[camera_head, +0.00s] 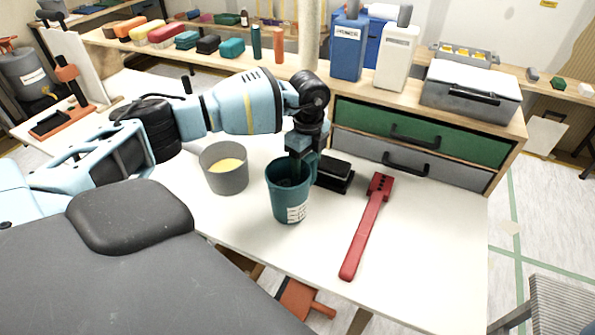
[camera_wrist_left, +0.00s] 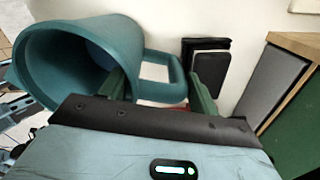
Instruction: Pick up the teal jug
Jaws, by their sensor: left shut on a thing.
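The teal jug (camera_head: 287,205) stands upright on the white table in the head view, with a white label low on its front. In the left wrist view the jug (camera_wrist_left: 65,65) fills the upper left, its mouth and square handle showing. My left gripper (camera_head: 303,172) reaches down at the jug's right side. In the left wrist view its fingers (camera_wrist_left: 160,92) are on either side of the handle, shut on it. Whether the jug's base touches the table is hard to tell. My right gripper is not in view.
A grey bucket (camera_head: 224,172) with yellow contents stands left of the jug. A black block (camera_head: 334,175) lies just behind it, and a red long-handled tool (camera_head: 367,230) lies to the right. A drawer cabinet (camera_head: 509,141) stands behind. The table's front edge is close.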

